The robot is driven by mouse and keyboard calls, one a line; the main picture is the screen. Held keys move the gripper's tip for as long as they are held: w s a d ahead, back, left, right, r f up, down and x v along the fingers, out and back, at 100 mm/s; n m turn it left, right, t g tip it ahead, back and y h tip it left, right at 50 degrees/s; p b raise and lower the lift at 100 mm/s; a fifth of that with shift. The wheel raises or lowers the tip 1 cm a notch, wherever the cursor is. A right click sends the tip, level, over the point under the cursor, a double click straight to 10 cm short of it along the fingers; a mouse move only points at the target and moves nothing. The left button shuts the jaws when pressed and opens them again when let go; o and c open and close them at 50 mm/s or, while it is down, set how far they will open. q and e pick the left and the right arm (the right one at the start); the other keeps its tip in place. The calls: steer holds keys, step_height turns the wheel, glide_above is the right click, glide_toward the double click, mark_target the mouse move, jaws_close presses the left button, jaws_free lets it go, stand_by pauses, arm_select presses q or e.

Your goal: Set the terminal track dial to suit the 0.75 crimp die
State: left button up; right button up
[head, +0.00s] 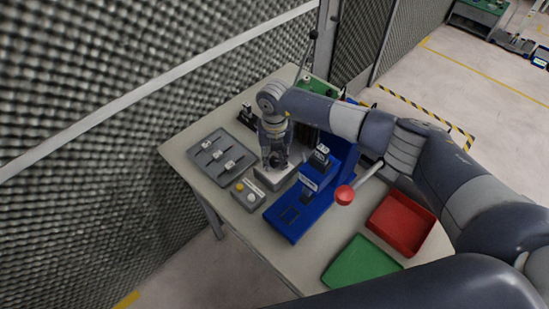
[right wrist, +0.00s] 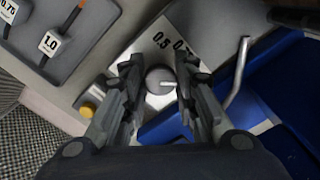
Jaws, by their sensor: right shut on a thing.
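The terminal track dial is a small round grey knob (right wrist: 160,80) with a white pointer mark, on a light plate (right wrist: 150,45) printed 0.5 and a second, partly hidden number starting 0.7. In the right wrist view the mark points to the right. My right gripper (right wrist: 160,90) is shut on the knob, a finger at each side. In the head view my right gripper (head: 276,162) points down over the light dial box (head: 276,178), hiding the knob. The blue crimp press (head: 290,218) stands just right of it. My left gripper is not in view.
A grey die tray (head: 202,166) with labelled dies lies left; the right wrist view shows tags 0.75 (right wrist: 8,8) and 1.0 (right wrist: 50,43). A button box (head: 250,201), the press lever's red ball (head: 344,195), a red tray (head: 428,234) and a green tray (head: 358,266) are nearby.

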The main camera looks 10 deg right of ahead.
steer(key=shift+f+b, duration=0.1)
steer(key=shift+b, duration=0.25)
steer(key=shift+f+n+b, duration=0.1)
steer(key=shift+n+b, duration=0.6)
steer(key=n+b, duration=0.4)
steer(key=b, duration=0.1)
steer(key=shift+n+b, duration=0.4)
arm_select(q)
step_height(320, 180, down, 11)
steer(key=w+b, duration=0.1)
steer(key=b, duration=0.2)
arm_select(e)
steer(key=shift+n, duration=1.4)
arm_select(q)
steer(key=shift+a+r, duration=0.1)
arm_select(e)
steer(key=shift+r, duration=0.2)
steer(key=o, duration=1.1)
